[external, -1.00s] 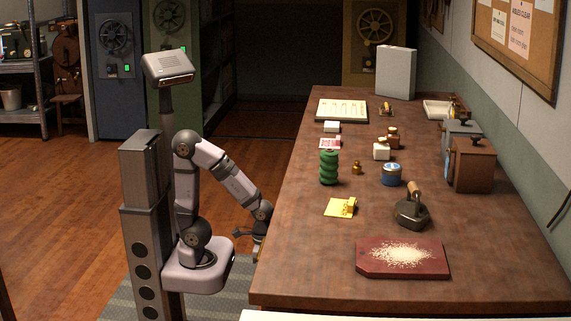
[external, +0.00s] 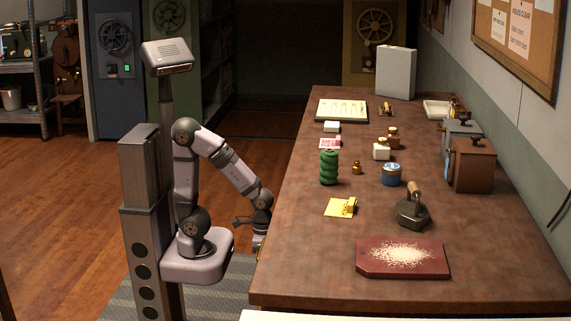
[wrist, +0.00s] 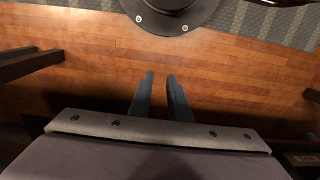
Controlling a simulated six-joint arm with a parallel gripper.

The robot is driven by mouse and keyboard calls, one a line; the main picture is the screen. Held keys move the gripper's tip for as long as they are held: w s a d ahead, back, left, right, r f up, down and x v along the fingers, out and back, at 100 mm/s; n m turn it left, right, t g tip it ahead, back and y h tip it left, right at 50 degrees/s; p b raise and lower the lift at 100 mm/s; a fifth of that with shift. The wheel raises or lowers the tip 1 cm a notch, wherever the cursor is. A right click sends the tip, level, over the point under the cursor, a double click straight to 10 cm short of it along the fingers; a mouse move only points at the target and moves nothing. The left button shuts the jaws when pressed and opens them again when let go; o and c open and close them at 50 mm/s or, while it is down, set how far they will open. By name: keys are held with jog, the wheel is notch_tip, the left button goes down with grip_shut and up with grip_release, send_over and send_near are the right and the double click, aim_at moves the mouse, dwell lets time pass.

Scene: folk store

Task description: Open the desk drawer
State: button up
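The desk (external: 330,255) runs along the right side of the external view. Its drawer front is not visible there, as that side faces away from the camera. My gripper (external: 259,243) points down beside the desk's left edge, below the top, partly hidden. In the wrist view my gripper (wrist: 160,76) shows two dark fingers slightly apart, with wooden floor seen between them and nothing held. No drawer handle can be made out clearly in the wrist view.
On the desk top are a red board (external: 372,265) with pale grains, an iron (external: 412,212), a green spool (external: 328,168) and a blue tin (external: 391,174). The wooden floor (external: 75,210) left of my base is clear. A dark bar (wrist: 28,66) crosses the wrist view's left.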

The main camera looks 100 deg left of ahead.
notch_tip(320, 180, up, 59)
jog(key=p, duration=5.7)
jog(key=w+d+f+m+t, duration=0.1)
jog(key=w+f+m, duration=0.2)
jog(key=f+m, duration=0.65)
jog(key=w+f+m, duration=0.3)
jog(key=f+m, duration=0.3)
jog(key=m, duration=0.6)
jog(key=s+d+f+m+t+h+b, duration=0.2)
jog(key=d+f+h+b, duration=0.5)
jog(key=d+f+b, duration=0.2)
jog(key=s+d+f+m+t+h+b, duration=0.2)
jog(key=d+f+h+b, duration=0.5)
jog(key=d+f+b, duration=0.2)
jog(key=shift+d+h+b, duration=0.25)
jog(key=shift+h+b, duration=0.05)
jog(key=shift+b, duration=0.55)
jog(key=shift+s+r, duration=0.1)
